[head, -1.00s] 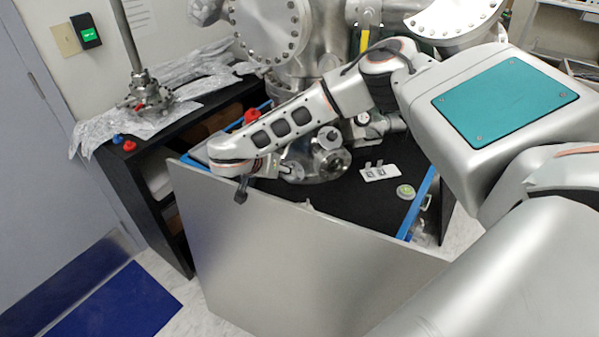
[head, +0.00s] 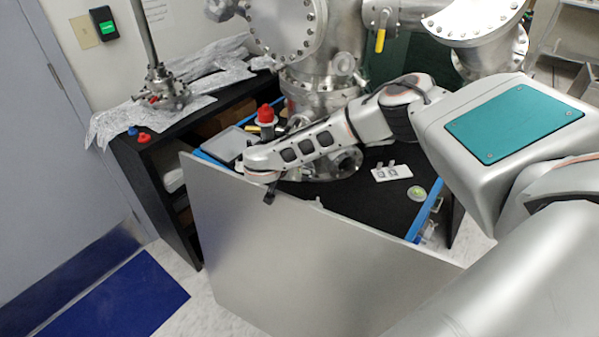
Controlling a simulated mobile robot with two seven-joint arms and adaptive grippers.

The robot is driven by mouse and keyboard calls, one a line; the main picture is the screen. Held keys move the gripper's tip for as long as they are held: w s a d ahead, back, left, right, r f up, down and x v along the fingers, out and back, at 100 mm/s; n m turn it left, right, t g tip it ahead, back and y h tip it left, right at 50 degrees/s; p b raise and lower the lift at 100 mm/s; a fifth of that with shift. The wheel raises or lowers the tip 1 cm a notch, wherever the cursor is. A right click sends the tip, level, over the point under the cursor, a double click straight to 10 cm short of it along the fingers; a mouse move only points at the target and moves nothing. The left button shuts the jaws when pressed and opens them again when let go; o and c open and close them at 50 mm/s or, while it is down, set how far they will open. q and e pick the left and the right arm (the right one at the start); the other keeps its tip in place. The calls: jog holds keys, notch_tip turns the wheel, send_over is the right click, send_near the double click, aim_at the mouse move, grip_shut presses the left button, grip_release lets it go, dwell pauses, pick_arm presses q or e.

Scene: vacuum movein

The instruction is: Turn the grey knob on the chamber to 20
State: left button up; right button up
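The steel chamber (head: 318,92) stands at the back centre, with bolted flanges and ports. I cannot make out a grey knob or its scale; my arm covers part of the chamber's lower front. My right arm comes in from the right and reaches across the chamber's base. The end of my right gripper (head: 269,193) shows as a small dark finger near the top edge of the large grey panel (head: 300,260). Its opening is hidden by the wrist, and I see nothing held. My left gripper is out of view.
A red-topped part (head: 266,114) stands behind my wrist. A yellow-handled valve (head: 380,39) hangs at the upper right. A small white plate (head: 391,173) and a green round item (head: 417,193) lie on the black bench top (head: 355,205), which has free room.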

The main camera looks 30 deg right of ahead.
jog(key=c, duration=1.1)
jog(key=shift+r, duration=0.1)
jog(key=shift+m+t+y, duration=0.3)
jog(key=shift+m, duration=0.3)
jog(key=shift+m+t+b, duration=0.4)
jog(key=shift+m, duration=0.4)
jog(key=shift+m+y+b, duration=0.3)
jog(key=shift+b, duration=0.05)
jog(key=shift+s+d+m+t+b, duration=0.1)
jog(key=shift+m+t+b, duration=0.3)
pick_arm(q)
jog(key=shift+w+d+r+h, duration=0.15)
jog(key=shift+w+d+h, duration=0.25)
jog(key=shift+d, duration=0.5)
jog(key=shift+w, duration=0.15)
